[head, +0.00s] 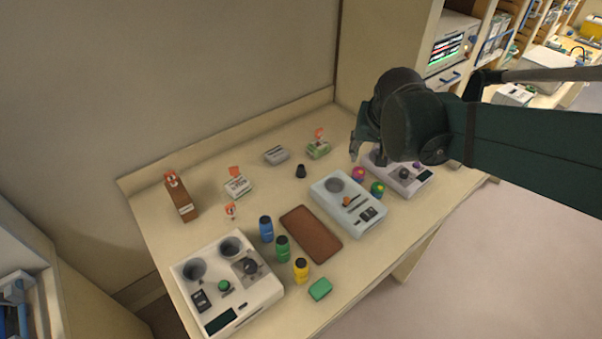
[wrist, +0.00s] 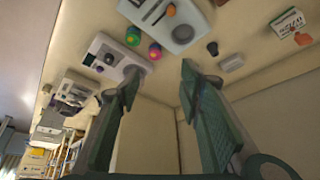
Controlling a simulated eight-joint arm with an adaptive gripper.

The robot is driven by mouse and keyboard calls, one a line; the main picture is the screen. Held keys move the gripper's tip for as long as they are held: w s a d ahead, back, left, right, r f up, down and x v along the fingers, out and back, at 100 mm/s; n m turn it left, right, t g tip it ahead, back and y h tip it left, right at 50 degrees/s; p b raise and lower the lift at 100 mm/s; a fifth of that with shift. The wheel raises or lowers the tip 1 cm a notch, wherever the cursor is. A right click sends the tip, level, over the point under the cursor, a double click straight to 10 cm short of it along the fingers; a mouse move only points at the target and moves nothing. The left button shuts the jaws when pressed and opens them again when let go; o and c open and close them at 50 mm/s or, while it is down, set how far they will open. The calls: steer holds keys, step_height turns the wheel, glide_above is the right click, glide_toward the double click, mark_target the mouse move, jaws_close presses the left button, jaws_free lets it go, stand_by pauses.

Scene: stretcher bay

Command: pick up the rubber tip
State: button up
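The rubber tip appears to be the small black tapered piece (head: 300,171), standing on the table behind the middle pale device. It also shows in the wrist view (wrist: 212,48), a little beyond and to the right of the right fingertip. My gripper (head: 358,148) is above the table's right part, to the right of the black piece and apart from it. In the wrist view my gripper (wrist: 159,73) has its two fingers spread wide with nothing between them.
The pale blue device (head: 328,202) stands in front of the black piece. A brown mat (head: 311,234) lies mid-table.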

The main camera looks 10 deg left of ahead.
steer(key=w+a+f+b, duration=0.2)
steer(key=w+a+f, duration=0.7)
steer(key=w+a, duration=0.1)
steer(key=g+b, duration=0.1)
glide_toward(301, 166)
step_height(301, 166, down, 3)
steer(key=shift+w+a+r+m+h, duration=0.15)
steer(key=shift+w+a+m+h, duration=0.15)
steer(key=shift+w+m, duration=0.15)
steer(key=shift+x, duration=1.3)
steer(key=shift+x, duration=2.6)
steer(key=shift+d, duration=0.1)
